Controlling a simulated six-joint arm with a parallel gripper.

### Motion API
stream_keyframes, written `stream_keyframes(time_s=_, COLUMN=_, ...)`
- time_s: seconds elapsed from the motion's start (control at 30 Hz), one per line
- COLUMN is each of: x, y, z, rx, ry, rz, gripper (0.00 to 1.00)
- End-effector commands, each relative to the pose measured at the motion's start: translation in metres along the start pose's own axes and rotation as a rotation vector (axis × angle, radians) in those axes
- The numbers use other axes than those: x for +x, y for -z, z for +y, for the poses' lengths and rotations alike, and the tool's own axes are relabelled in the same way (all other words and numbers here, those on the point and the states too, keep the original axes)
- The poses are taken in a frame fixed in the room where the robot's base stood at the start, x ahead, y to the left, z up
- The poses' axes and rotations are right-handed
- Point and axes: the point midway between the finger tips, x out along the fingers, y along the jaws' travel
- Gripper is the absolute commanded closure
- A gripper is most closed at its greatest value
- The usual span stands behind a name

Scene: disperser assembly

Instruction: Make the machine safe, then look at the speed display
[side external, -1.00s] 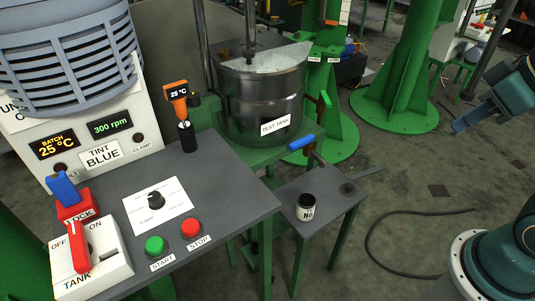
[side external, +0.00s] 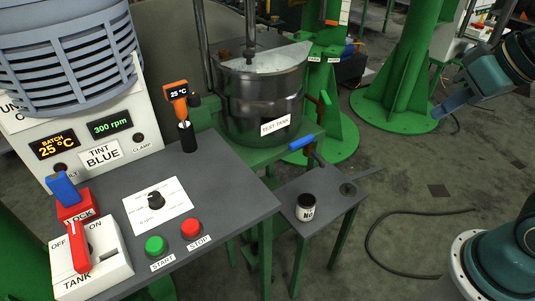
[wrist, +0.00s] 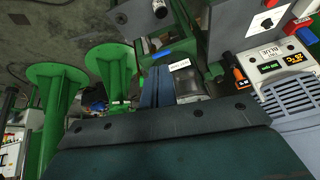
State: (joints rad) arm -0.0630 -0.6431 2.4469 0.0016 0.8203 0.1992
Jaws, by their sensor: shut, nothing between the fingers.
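The speed display (side external: 110,126) is lit green and reads 300 rpm; it also shows, tiny, in the wrist view (wrist: 270,66). The TANK switch box (side external: 110,262) carries a red lever (side external: 77,248), upright in the picture near the OFF label. A blue part (side external: 63,187) stands in the red LOCK holder (side external: 76,206). The green START button (side external: 155,245) and red STOP button (side external: 191,229) sit on the panel beside a black dial (side external: 156,200). My gripper (side external: 444,108) is shut and empty at the far right, well away from the panel; its fingers also show in the wrist view (wrist: 155,87).
The steel test tank (side external: 262,100) stands behind the panel, with a blue-handled lever (side external: 301,142) in front. A small side table (side external: 328,210) holds a black-and-white cup (side external: 306,208). An orange 25 °C thermometer (side external: 177,92) stands at the panel's back. Green columns (side external: 403,70) rise behind.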

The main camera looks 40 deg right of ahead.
Motion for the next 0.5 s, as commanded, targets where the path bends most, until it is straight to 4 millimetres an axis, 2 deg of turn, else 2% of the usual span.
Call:
stream_keyframes(time_s=0.27, x=0.022, y=0.043, z=-0.035, rx=0.21, ry=0.056, rz=0.015, gripper=1.0)
stream_keyframes(time_s=0.5, x=0.045, y=0.075, z=-0.073, rx=0.404, ry=0.113, rz=0.018, gripper=1.0)
